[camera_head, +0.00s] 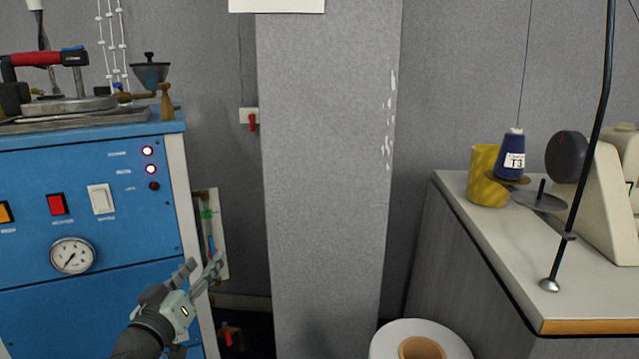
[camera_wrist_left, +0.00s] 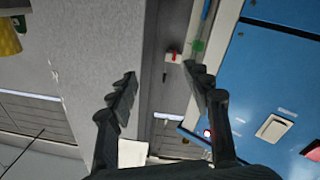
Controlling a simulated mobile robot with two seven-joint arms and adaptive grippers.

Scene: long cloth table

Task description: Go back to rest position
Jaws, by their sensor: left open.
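My left gripper (camera_head: 205,273) is at the lower left of the head view, in front of the right edge of the blue machine (camera_head: 95,225). Its two fingers are apart with nothing between them. In the left wrist view the open fingers of the left gripper (camera_wrist_left: 160,85) frame the grey pillar and wall, and the blue machine (camera_wrist_left: 265,70) shows at the right. My right gripper is in neither view.
A grey pillar (camera_head: 325,170) stands in the middle. At the right is a sewing table (camera_head: 500,290) with a yellow spool (camera_head: 484,180), a blue thread cone (camera_head: 511,158) and a cream machine (camera_head: 610,195). A white roll (camera_head: 395,345) stands at the bottom.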

